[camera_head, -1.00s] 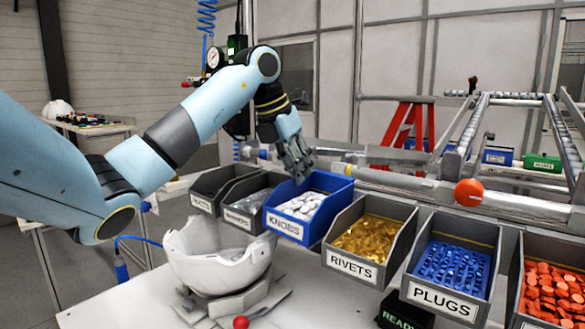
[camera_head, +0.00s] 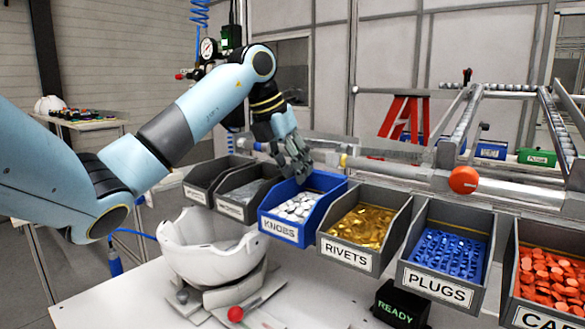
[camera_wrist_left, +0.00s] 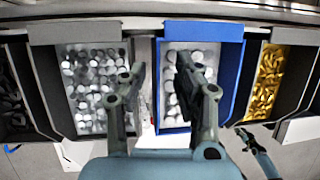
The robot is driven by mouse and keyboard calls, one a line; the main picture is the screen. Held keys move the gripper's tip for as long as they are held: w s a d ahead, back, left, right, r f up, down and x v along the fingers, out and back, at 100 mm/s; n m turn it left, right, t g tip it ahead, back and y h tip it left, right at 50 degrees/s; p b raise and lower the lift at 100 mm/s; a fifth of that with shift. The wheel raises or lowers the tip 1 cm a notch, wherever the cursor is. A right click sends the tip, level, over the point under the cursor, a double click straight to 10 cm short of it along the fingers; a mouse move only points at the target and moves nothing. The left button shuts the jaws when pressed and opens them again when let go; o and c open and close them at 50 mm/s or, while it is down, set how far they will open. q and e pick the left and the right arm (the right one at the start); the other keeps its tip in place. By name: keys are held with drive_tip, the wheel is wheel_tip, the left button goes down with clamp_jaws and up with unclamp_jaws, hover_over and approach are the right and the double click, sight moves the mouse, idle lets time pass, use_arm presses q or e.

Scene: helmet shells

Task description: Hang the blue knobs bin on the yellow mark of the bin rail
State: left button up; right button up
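The blue knobs bin (camera_head: 282,226) stands among the grey bins, roughly level with them, and holds pale knobs; it also shows in the wrist view (camera_wrist_left: 229,72). My left gripper (camera_head: 299,172) is at its rear left. In the wrist view, two fingers of my left gripper (camera_wrist_left: 160,75) are spread, one on each side of the bin's left wall, with a visible gap. The bar behind the bins carries a small yellow patch (camera_head: 343,160); I cannot tell whether it is the mark. The bin's back is hidden.
A grey bin (camera_head: 229,211) is close on the left and the rivets bin (camera_head: 345,252) on the right. The plugs bin (camera_head: 438,285) and a bin of orange parts stand further right. A white helmet shell (camera_head: 207,262) sits on a stand in front.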

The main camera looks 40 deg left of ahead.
use_arm(q)
drive_tip(key=v, duration=1.2)
